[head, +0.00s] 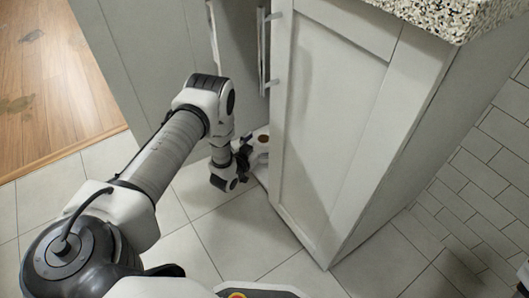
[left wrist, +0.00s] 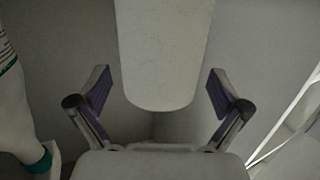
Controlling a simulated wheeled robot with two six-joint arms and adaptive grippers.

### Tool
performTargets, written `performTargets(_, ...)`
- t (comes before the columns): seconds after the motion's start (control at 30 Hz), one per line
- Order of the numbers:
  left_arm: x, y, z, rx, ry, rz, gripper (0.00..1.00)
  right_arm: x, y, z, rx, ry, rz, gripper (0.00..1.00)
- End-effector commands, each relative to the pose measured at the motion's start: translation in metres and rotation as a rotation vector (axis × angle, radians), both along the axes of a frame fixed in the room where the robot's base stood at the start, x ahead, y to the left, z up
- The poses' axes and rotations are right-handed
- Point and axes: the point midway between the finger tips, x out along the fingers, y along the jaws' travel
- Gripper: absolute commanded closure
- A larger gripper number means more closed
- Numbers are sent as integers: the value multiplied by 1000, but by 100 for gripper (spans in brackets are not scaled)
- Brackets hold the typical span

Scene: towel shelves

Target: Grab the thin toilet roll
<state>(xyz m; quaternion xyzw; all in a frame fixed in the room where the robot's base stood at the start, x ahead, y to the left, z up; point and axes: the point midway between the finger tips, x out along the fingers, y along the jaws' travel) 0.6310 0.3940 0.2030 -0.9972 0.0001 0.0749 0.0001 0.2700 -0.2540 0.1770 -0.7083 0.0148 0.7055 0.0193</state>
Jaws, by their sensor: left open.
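A white rounded roll (left wrist: 165,50), which looks like the thin toilet roll, extends down from the top of the left wrist view. Its upper part is cut off by the frame. My left gripper (left wrist: 158,82) is open, with one purple-padded finger on each side of the roll and visible gaps between. In the head view, my left gripper (head: 243,161) is low at the cabinet opening. Beside it is a small white round thing with a brown centre (head: 263,139), probably a roll, partly hidden by the cabinet.
A white bottle with a teal cap (left wrist: 40,158) stands at the left of the left wrist view. A white cabinet panel (head: 325,120) stands close to the right of the gripper, under a speckled countertop (head: 430,12). Tiled floor (head: 235,230) is clear in front.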

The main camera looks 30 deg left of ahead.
Motion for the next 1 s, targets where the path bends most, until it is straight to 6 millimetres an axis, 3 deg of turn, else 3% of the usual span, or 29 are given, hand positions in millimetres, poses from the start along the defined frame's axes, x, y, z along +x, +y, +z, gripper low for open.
performTargets(0.03, 6, 0, -4, 0, -1, 0, 0, 0, 0, -7, 0, -1, -1, 60)
performTargets(0.27, 10, 0, 0, 0, 1, 1, 0, 1, 0, -5, 0, -3, -2, 60)
performTargets(0.47, 10, 0, -1, 0, 1, 1, 67, 1, 0, -5, 0, -2, -1, 60)
performTargets(0.83, 10, 0, 1, 0, 1, 0, 67, 1, 0, -3, 0, -2, -1, 60)
performTargets(1.0, 10, 0, 16, 0, 0, 0, 67, 0, 0, 9, 0, 0, 0, 60)
